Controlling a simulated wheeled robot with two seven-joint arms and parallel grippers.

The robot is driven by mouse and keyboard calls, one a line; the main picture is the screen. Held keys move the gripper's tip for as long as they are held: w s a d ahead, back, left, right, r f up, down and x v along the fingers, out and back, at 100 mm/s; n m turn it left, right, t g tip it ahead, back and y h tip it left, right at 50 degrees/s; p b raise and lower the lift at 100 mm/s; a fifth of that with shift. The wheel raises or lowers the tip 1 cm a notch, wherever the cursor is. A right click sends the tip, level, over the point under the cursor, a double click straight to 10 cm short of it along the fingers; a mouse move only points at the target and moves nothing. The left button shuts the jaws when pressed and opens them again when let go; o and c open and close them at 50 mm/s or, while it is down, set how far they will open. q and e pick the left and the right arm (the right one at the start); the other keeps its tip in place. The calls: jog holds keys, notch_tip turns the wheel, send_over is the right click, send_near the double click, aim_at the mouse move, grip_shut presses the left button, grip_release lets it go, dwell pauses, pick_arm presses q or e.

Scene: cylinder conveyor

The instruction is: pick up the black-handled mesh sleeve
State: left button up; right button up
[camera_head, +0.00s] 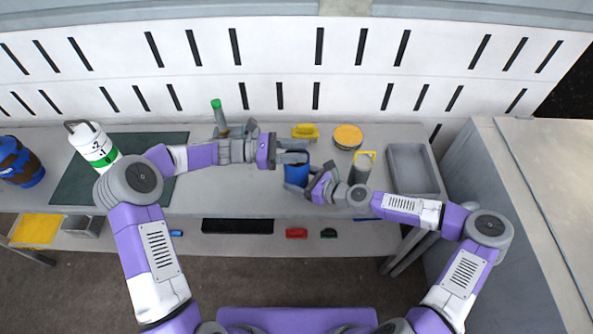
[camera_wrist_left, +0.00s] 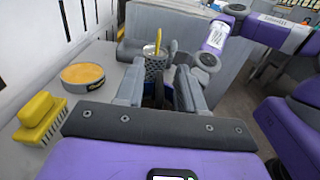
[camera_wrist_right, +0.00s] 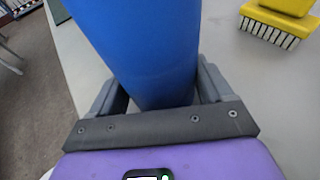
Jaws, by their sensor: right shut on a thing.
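A blue cylinder (camera_head: 296,174) stands at the middle of the bench; it fills much of the right wrist view (camera_wrist_right: 145,50). My right gripper (camera_head: 318,186) is shut on it from the right. My left gripper (camera_head: 300,157) is at its top from the left, fingers apart; whether they touch it is unclear. A white and green cylinder (camera_head: 95,146) with a black handle stands at the left.
A yellow brush (camera_head: 305,131) and a round tin with an orange top (camera_head: 348,136) lie behind the grippers. A grey tray (camera_head: 412,168) is at the right. A green-capped bottle (camera_head: 218,115) stands behind my left forearm. A dark green mat (camera_head: 75,185) covers the left.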

pick_arm(q)
jog(key=shift+c, duration=0.3)
grip_shut()
dwell(1.1)
